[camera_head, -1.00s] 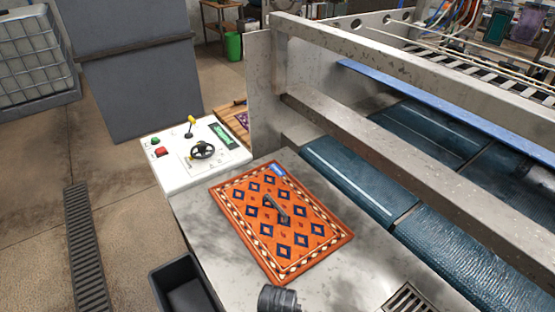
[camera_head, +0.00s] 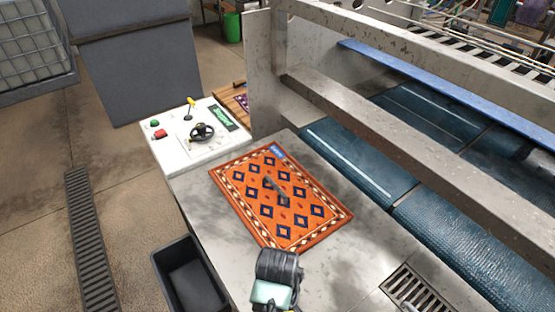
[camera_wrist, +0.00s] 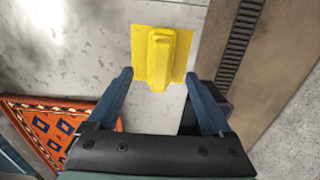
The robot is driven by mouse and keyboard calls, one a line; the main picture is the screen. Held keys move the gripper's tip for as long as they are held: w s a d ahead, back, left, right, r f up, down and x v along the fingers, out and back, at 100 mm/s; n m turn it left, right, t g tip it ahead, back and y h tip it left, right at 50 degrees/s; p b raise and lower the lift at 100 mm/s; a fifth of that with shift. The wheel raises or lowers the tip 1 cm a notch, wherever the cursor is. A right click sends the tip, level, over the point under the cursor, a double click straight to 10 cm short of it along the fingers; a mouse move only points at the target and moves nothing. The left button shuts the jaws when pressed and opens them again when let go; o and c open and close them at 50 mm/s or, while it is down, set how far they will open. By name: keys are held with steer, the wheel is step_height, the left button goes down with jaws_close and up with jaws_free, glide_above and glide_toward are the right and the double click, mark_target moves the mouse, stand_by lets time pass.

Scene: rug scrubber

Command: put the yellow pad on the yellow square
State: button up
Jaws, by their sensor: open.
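In the wrist view a raised, elongated yellow block (camera_wrist: 160,55) stands over a flat yellow square patch (camera_wrist: 139,48) on the grey metal top. I cannot tell whether the flat part is the block's own base or a separate square. My gripper (camera_wrist: 158,76) is open, one blue finger on each side of the block's near end, with nothing held. Whether the fingers are level with the block or above it is unclear. In the head view no yellow pad or square shows, and my wrist covers the lower middle.
An orange patterned rug (camera_head: 298,220) lies on the metal table (camera_head: 345,265), with a dark handle-shaped object (camera_head: 271,186) on it. A black bin (camera_head: 190,275) stands beside the table. A white control panel (camera_head: 180,143) is behind. Steel beams and a blue belt are at right.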

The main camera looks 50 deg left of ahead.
step_height(320, 180, up, 6)
steer(key=shift+r, duration=0.1)
steer(key=w+r+m+t+y, duration=0.3)
steer(key=w+r+m+t, duration=0.3)
steer(key=w+r, duration=0.85)
steer(key=w+d+r+m+t+y, duration=0.1)
steer(key=w+d+r+t, duration=0.2)
steer(key=r, duration=0.4)
steer(key=w+d+r+m+t, duration=0.1)
steer(key=w+r+t, duration=0.25)
steer(key=r, duration=0.35)
steer(key=s+d+r+m+t+h, duration=0.1)
steer(key=d+r+m+t, duration=0.3)
steer(key=r, duration=0.7)
steer(key=d+r+m+t, duration=0.1)
steer(key=d+r+t, duration=0.45)
steer(key=r, duration=0.55)
steer(key=s+d+r+m+t+h, duration=0.1)
steer(key=s+d+r+m+t, duration=0.1)
steer(key=s+r, duration=0.3)
steer(key=s+d+r+m+t+h, duration=0.2)
steer(key=s+d+r, duration=0.3)
steer(key=r, duration=0.3)
steer(key=shift+d+r+t, duration=0.25)
steer(key=shift+r+t, duration=0.05)
steer(key=shift+t, duration=0.4)
